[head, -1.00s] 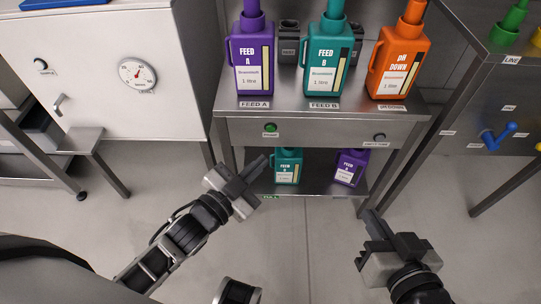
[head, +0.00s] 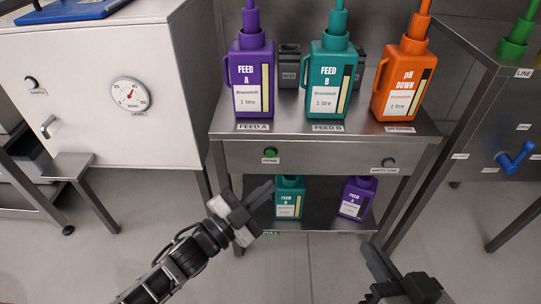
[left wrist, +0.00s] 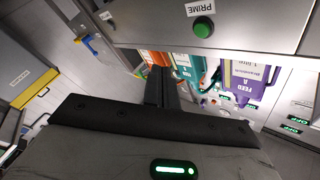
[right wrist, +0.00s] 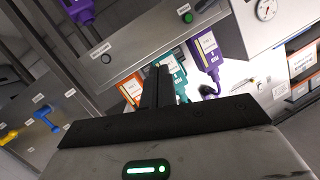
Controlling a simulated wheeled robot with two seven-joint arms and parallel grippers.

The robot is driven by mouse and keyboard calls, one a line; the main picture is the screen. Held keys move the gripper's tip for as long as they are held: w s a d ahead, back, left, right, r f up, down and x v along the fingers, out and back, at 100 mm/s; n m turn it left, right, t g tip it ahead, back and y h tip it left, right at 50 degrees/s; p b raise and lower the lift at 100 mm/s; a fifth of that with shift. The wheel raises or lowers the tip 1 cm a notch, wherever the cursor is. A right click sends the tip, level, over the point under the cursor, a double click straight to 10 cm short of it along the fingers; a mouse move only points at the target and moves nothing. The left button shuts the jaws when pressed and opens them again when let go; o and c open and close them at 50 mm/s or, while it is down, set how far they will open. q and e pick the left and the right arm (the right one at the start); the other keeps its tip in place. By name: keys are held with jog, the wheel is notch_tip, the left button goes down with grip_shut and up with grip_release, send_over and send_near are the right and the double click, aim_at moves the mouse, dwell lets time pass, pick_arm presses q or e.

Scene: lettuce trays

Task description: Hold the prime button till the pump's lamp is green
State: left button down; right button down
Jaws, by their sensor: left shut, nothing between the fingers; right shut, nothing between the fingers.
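The green prime button (head: 270,153) is on the front panel of the steel bench, above a PRIME label. It also shows in the left wrist view (left wrist: 202,28) and the right wrist view (right wrist: 187,17). My left gripper (head: 268,190) is shut and empty, below the button in the picture and apart from it. Its shut fingers (left wrist: 160,88) show in the left wrist view. My right gripper (head: 370,252) is shut and empty, in front of the bench's right side. I cannot make out the pump's lamp in any view.
Purple (head: 253,80), teal (head: 329,80) and orange (head: 402,85) bottles stand on the bench top. A grey knob or button (head: 389,162) is at the panel's right. Two smaller bottles stand on the lower shelf. A white cabinet (head: 120,105) is left; a blue-handled valve (head: 515,158) is right.

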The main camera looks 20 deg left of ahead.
aim_at(271, 154)
pick_arm(q)
jog(key=w, duration=0.2)
jog(key=w+a+b, duration=0.1)
jog(key=w, duration=0.3)
jog(key=shift+w+a, duration=0.2)
jog(key=shift+a, duration=0.2)
pick_arm(e)
jog(key=shift+w+a+r+m+t+y, duration=0.15)
jog(key=shift+a+r+m+t+y, duration=0.15)
jog(key=shift+r+m, duration=0.1)
jog(key=shift+f, duration=0.15)
dwell(0.7)
dwell(0.4)
pick_arm(q)
jog(key=shift+w+a, duration=0.1)
jog(key=shift+w, duration=0.3)
